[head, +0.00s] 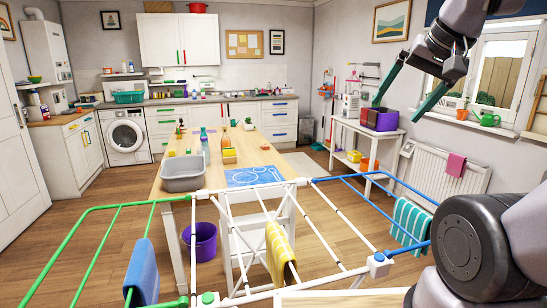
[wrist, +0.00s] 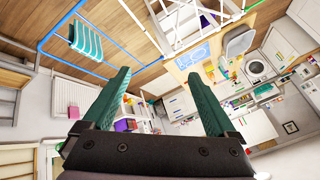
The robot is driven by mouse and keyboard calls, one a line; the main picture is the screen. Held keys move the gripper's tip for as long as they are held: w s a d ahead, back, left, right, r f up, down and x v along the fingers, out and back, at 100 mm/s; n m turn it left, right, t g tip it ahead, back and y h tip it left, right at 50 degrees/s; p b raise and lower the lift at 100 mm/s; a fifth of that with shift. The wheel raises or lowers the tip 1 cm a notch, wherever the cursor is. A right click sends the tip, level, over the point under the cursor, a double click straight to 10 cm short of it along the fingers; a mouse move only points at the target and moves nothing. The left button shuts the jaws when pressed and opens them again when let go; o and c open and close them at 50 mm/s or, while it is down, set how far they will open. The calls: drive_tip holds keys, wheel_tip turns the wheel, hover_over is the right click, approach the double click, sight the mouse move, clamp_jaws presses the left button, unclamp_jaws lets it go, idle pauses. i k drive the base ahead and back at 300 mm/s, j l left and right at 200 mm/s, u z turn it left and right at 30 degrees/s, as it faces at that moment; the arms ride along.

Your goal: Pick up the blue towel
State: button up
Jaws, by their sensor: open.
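The blue towel (head: 142,272) hangs over a green rail on the left wing of the drying rack (head: 297,183), low in the head view. I cannot make it out in the wrist view. My gripper (head: 397,108) is raised at the upper right of the head view, far from the blue towel. Its two green fingers are apart with nothing between them; the wrist view also shows my gripper (wrist: 155,73) open and empty.
A yellow checked towel (head: 279,254) hangs mid-rack, and a teal striped towel (head: 410,222) hangs on the blue right wing. Behind the rack stands a wooden table (head: 264,157) with a grey basin (head: 183,173). A purple bucket (head: 203,242) is on the floor.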

sight(142, 274)
drive_tip(key=u, duration=1.6)
drive_tip(key=i+j+z, duration=0.2)
drive_tip(key=j, duration=0.45)
drive_tip(key=j+z, duration=0.15)
drive_tip(key=j, duration=0.45)
drive_tip(key=i+j+z, duration=0.2)
drive_tip(key=j, duration=0.5)
drive_tip(key=k, duration=0.1)
